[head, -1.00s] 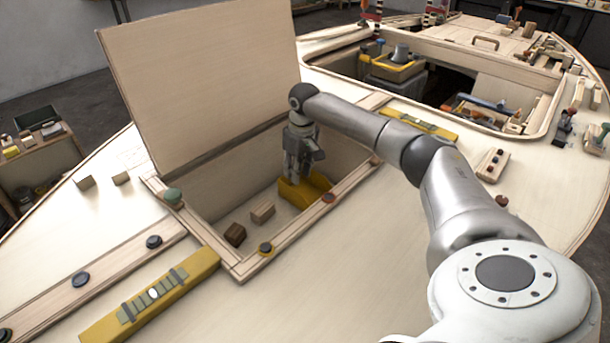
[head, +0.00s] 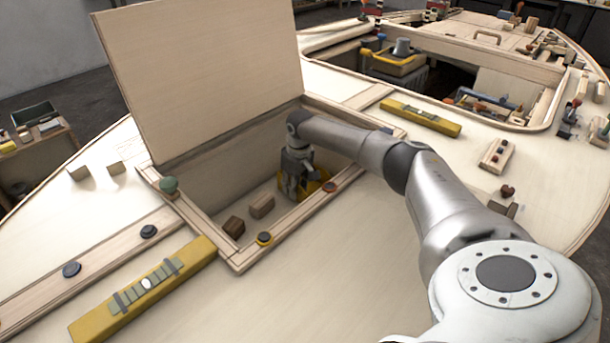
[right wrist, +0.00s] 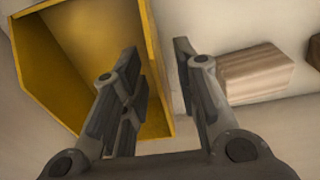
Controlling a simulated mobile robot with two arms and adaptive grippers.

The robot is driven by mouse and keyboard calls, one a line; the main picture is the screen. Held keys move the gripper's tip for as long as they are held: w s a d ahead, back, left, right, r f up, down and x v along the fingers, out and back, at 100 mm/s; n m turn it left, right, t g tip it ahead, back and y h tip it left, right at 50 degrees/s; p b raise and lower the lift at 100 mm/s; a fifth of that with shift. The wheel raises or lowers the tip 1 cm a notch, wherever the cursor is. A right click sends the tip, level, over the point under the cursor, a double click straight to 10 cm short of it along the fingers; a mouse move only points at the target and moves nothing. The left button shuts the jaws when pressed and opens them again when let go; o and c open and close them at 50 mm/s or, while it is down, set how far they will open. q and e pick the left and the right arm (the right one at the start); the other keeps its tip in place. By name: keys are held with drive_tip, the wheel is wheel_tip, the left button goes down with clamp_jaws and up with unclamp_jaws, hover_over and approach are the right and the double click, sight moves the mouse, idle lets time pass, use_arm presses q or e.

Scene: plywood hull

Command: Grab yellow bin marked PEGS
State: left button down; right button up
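The yellow bin (head: 318,184) sits inside the open hatch compartment, partly hidden behind my right gripper (head: 296,192) in the head view. In the right wrist view the bin (right wrist: 150,60) is open-topped and tilted in the picture, with its inside facing the camera. My right gripper (right wrist: 155,60) is open, with its fingers apart. One finger lies over the bin's opening and the other is outside its wall, so the bin's right wall runs between them. No PEGS marking is readable. My left gripper is in no view.
Wood blocks lie on the compartment floor: a pale one (head: 262,206) and a dark one (head: 234,227). The raised hatch lid (head: 200,75) stands behind. The wooden hatch frame (head: 285,228) surrounds the opening.

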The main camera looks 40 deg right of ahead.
drive_tip(key=shift+f, duration=0.4)
clamp_jaws()
drive_tip(key=shift+r, duration=0.1)
